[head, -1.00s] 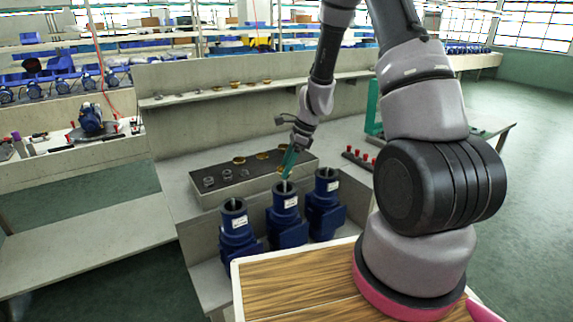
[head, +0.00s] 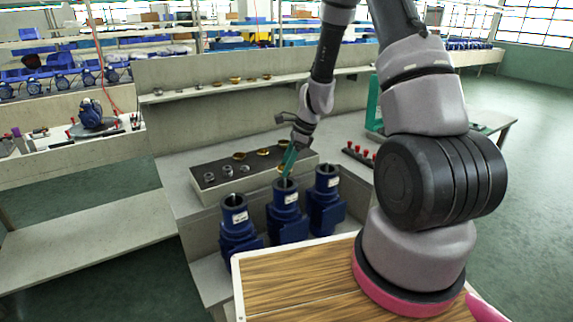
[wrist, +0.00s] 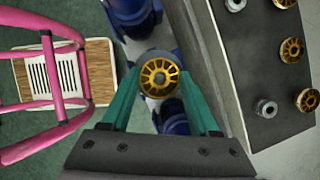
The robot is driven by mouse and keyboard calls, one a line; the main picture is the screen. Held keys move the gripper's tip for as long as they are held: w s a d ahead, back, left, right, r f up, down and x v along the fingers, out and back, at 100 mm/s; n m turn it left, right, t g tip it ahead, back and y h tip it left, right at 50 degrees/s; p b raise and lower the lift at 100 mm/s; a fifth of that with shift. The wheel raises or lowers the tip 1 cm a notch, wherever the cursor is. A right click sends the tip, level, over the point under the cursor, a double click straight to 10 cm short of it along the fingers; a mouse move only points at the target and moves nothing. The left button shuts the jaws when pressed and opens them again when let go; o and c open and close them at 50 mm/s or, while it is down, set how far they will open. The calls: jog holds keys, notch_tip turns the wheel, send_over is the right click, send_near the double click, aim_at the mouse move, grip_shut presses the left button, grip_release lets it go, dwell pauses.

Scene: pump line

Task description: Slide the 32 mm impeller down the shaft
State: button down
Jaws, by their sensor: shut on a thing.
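My gripper (wrist: 160,98) has green fingers, shut on a gold spoked impeller (wrist: 159,75), which sits between the fingertips with its face towards the wrist camera. Blue pump housings stand below it in the wrist view, largely hidden by the impeller and fingers. In the head view my gripper (head: 286,172) points down at the top opening of the middle blue pump housing (head: 286,224). The impeller cannot be made out there. The shaft is hidden, so I cannot tell how far the impeller is along it.
Blue housings stand at the left (head: 238,226) and right (head: 326,208) of the middle one. Behind them a dark-topped tray (head: 222,187) holds gold and grey wheels. Red-topped pieces (head: 358,154) stand to the right. A shelf (head: 200,93) runs behind.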

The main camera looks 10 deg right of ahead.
jog(key=shift+f, duration=0.6)
dwell(0.4)
jog(key=shift+c, duration=0.3)
grip_release()
jog(key=v, duration=1)
jog(key=shift+r, duration=0.4)
jog(key=shift+d, duration=0.1)
